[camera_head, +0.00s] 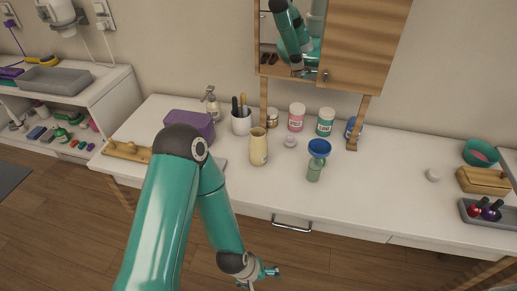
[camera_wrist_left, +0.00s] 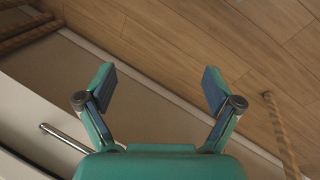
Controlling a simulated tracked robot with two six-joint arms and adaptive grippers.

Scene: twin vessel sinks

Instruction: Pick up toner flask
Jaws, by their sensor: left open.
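A small green flask (camera_head: 314,172) stands upright near the table's front edge, with a blue funnel (camera_head: 319,148) at its top. A cream-yellow bottle (camera_head: 258,147) stands left of it. I cannot tell by label which is the toner flask. My left gripper (camera_head: 264,276) is low in the head view, in front of the table and apart from both. In the left wrist view my left gripper (camera_wrist_left: 158,75) has its fingers spread with nothing between them; no flask shows there. My right gripper is not in view.
The white table (camera_head: 385,200) has a drawer handle (camera_head: 291,224) on its front. Behind the flask stand a pink jar (camera_head: 296,117) and a green jar (camera_head: 325,121). A white cup (camera_head: 241,122) holds utensils. A grey tray (camera_head: 487,213) is at right. The table's right middle is mostly clear.

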